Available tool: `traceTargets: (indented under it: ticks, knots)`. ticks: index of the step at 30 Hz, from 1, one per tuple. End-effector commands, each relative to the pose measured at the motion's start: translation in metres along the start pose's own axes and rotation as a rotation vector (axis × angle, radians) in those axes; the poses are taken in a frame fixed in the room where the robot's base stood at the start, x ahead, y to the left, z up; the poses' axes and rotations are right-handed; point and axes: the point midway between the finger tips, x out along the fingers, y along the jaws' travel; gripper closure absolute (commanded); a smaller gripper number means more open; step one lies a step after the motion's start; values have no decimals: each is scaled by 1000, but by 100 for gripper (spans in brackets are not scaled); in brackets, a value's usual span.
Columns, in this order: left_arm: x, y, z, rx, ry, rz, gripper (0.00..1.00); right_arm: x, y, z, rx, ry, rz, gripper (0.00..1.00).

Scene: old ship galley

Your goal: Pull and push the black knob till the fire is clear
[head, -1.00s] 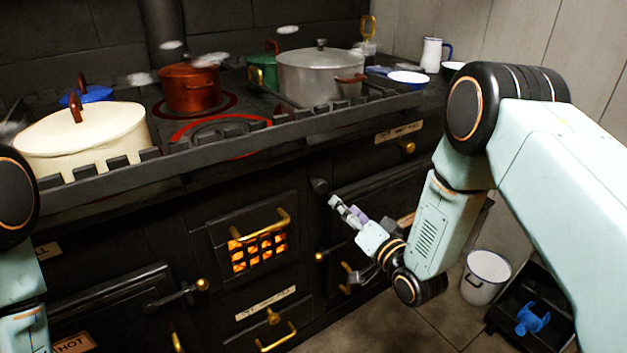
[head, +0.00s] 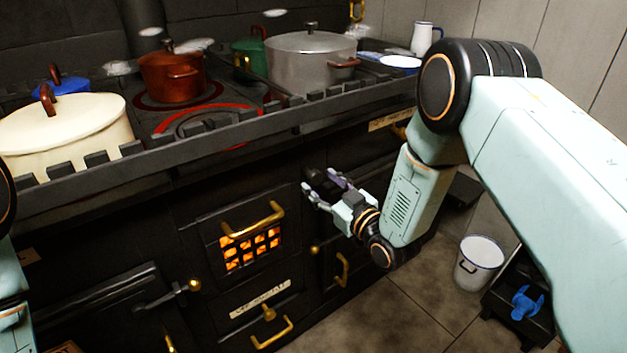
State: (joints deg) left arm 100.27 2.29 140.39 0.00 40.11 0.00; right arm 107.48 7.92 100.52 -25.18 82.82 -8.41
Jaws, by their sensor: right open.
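The black knob (head: 313,174) sticks out of the dark stove front, right of the firebox door. My right gripper (head: 320,181) is open at the knob, with a finger on either side of it in the picture. I cannot tell whether the fingers touch it. The fire (head: 252,249) glows orange behind the barred grate of the firebox door, below a brass handle (head: 253,220). Only part of my left arm shows at the left edge; its gripper is out of view.
On the stove top stand a cream pot (head: 65,130), a red-brown pot (head: 172,77) and a large grey pot (head: 312,65), behind a raised rail (head: 215,140). A white bucket (head: 478,264) and a black crate (head: 518,310) stand on the floor at right.

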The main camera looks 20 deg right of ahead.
Motion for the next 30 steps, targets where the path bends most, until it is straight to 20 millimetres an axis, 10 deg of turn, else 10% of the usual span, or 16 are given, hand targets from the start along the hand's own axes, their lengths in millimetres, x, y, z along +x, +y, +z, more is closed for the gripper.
traceTargets:
  ticks: [18, 30]
  knots:
    - [11, 0, 0, 0, 0, 0, 60, 38, 0, 0, 2, 0, 1, 45]
    - [11, 0, 0, 0, 0, 0, 60, 37, 0, 0, 2, 0, 1, 79]
